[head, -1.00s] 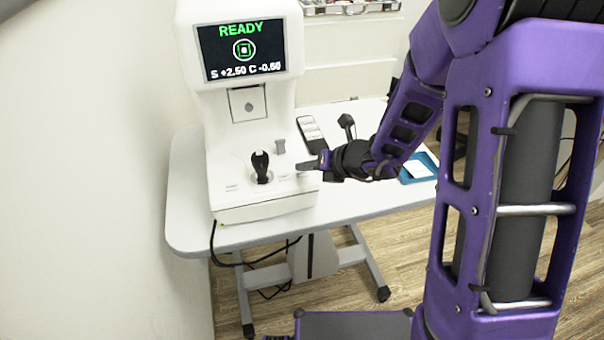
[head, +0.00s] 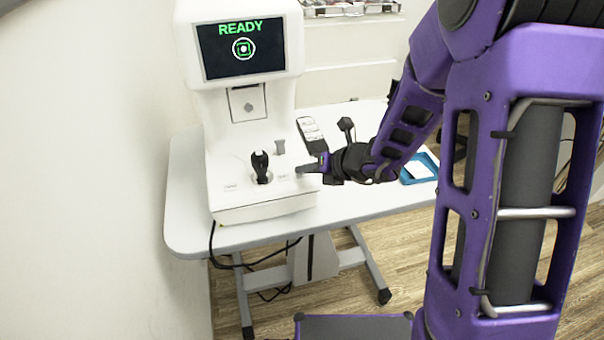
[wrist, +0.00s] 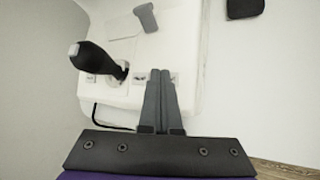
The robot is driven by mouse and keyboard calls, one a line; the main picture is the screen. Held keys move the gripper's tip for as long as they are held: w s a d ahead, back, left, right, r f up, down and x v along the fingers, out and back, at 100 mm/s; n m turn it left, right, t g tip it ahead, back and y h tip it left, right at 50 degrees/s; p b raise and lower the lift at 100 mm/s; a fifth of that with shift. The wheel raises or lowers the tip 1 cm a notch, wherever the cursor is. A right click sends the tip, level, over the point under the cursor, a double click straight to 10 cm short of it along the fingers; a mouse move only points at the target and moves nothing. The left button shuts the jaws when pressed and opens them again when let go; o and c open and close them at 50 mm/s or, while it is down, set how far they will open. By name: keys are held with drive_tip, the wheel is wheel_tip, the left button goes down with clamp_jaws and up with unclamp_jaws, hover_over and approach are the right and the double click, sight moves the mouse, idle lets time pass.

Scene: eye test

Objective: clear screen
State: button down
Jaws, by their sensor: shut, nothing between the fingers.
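The eye-test machine (head: 262,200) is a white unit on a table. Its screen (head: 240,60) shows green "READY" over a ring symbol, with no number line below. A black joystick (head: 261,166) stands on its base, and also shows in the wrist view (wrist: 95,58). My gripper (head: 308,168) is at the right side of the base, its fingers together. In the wrist view my gripper (wrist: 160,76) is shut and empty, its tips over the base at a small labelled spot right of the joystick. The fingers hide part of that spot, and I cannot tell whether they touch it.
The white table (head: 190,215) carries a grey remote-like device (head: 311,132), a dark knobbed object (head: 346,126) and a blue tray (head: 427,160) at the right. A wall borders the left side. A grey knob (head: 280,146) rises behind the joystick.

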sight(307, 182)
idle(0.3)
drive_tip(key=shift+s+r+p, duration=0.15)
drive_tip(key=shift+r+p, duration=0.45)
drive_tip(key=shift+r, duration=0.1)
drive_tip(key=r+p, duration=0.4)
drive_tip(key=r, duration=0.1)
drive_tip(key=shift+s+d, duration=0.15)
drive_tip(key=shift+s, duration=0.15)
idle(0.6)
